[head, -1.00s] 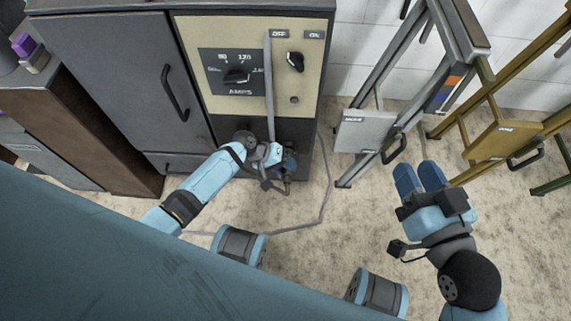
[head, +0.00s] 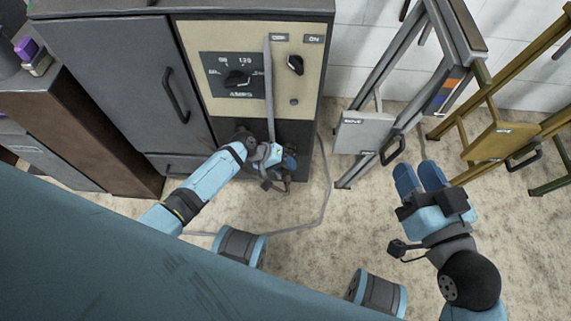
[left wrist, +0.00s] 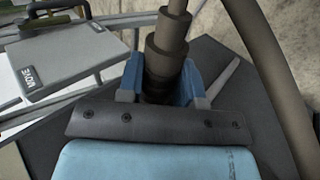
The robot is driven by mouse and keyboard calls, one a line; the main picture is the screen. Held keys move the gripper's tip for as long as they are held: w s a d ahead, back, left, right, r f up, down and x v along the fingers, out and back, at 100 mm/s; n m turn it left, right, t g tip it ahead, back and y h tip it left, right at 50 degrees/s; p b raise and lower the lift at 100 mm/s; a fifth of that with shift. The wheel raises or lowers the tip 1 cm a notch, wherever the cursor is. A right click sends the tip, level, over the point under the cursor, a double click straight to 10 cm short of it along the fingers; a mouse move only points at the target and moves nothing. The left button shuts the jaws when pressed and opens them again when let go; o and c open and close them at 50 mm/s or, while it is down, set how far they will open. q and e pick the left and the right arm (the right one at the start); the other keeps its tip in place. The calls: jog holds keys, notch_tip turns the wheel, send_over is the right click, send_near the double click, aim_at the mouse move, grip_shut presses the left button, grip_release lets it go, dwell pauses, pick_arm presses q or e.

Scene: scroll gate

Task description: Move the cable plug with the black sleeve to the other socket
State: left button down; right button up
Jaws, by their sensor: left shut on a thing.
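My left gripper (head: 286,160) is at the lower front of the welding machine (head: 222,134). In the left wrist view it is shut on a stepped, dark grey-brown plug (left wrist: 167,45), held between the blue fingers. The fingers hide the plug's lower part, and I cannot tell whether it sits in a socket. The sockets are hidden or too small to make out. A thick grey-brown cable (left wrist: 268,60) curves past on the right in that view. My right gripper (head: 418,178) is open and empty above the floor, to the right.
The machine's panel has an AMPS dial (head: 237,78) and an OFF/ON knob (head: 296,64). A grey frame with a plate (head: 362,134) and a yellow frame (head: 497,141) stand right. A thin grey cable (head: 327,195) loops over the floor.

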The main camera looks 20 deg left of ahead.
dwell(0.4)
pick_arm(q)
jog(key=shift+s+p, duration=0.2)
jog(key=shift+p, duration=0.15)
dwell(0.4)
jog(key=shift+w, duration=0.25)
dwell(0.8)
jog(key=c, duration=0.6)
grip_release()
jog(key=shift+o, duration=0.4)
jog(key=o, duration=0.5)
jog(key=shift+c, duration=0.2)
jog(key=shift+a, duration=0.1)
